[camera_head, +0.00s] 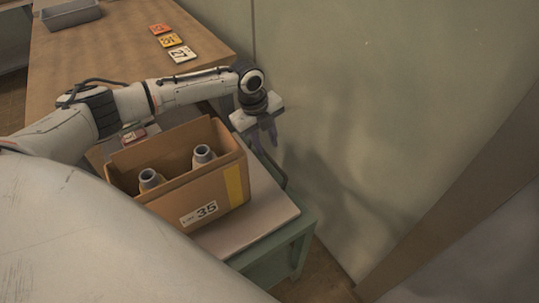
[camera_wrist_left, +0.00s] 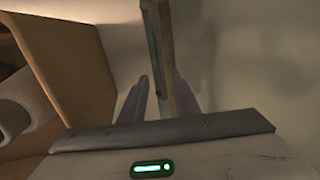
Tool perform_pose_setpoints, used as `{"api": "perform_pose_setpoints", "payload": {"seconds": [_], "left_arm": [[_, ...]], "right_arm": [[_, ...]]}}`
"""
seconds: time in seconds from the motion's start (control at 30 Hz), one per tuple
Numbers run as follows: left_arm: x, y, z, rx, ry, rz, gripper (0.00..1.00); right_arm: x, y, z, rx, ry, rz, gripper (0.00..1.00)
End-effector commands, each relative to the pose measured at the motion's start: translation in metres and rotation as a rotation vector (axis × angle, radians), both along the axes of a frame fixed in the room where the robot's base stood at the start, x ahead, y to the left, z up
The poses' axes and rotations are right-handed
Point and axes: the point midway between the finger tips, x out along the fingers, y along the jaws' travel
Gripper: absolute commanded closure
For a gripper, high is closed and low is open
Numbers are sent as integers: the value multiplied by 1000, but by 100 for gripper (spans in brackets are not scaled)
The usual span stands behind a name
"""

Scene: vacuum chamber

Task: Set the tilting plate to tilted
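The tilting plate (camera_head: 246,233) is a pale flat panel on a green frame (camera_head: 277,262). It looks about level, with a cardboard box (camera_head: 180,185) on it. A dark bent bar (camera_head: 277,172) shows at the plate's far right edge, below my left gripper (camera_head: 268,140). My left gripper points down beside the box, close to the wall. In the left wrist view its two fingers (camera_wrist_left: 160,98) are apart, with a narrow upright strip between or beyond them; I cannot tell if they touch it. My right gripper is not in view.
Two grey-topped bottles (camera_head: 203,155) stand in the box, whose side (camera_wrist_left: 62,60) is close to the left gripper. A pale wall (camera_head: 400,110) is on the right. Behind, a brown table (camera_head: 110,45) holds a grey tray (camera_head: 70,14) and numbered tiles (camera_head: 170,40).

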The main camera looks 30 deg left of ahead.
Motion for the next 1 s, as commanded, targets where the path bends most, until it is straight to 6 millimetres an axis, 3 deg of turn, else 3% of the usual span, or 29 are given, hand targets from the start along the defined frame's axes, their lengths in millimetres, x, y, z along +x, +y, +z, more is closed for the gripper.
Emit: {"api": "perform_pose_setpoints", "payload": {"seconds": [0.1, 0.3, 0.73, 0.9, 1.0], "left_arm": [[4, -2, -25, 0, 0, 1, 71], [10, -5, -53, -1, -1, 2, 71], [12, -5, -64, -1, -2, 1, 71], [12, -5, -64, -1, -2, 1, 98], [12, -5, -64, -1, -2, 1, 100]], "right_arm": [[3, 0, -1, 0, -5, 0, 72], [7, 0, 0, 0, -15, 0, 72], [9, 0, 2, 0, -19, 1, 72], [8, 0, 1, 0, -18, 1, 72], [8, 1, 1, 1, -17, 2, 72]]}}
